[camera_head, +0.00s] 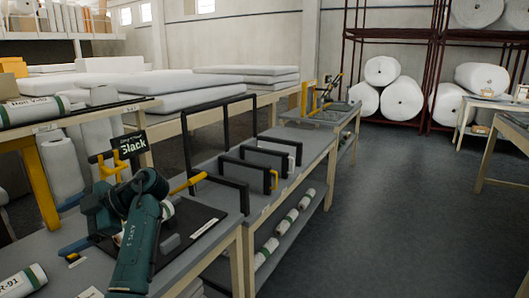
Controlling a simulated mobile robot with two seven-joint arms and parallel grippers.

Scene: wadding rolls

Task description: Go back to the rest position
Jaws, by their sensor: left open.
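My left arm, teal and dark, comes up from the bottom left and bends over the near workbench (205,245). My left gripper (68,225) points to the left, with its two blue-tipped fingers spread apart. It is open, and I see nothing between the fingers. Part of the bench and a black mat (200,222) are hidden behind my arm. My right gripper is not in view.
Large wadding rolls (402,98) sit on a rack at the back. The grey floor (385,220) to the right is clear.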

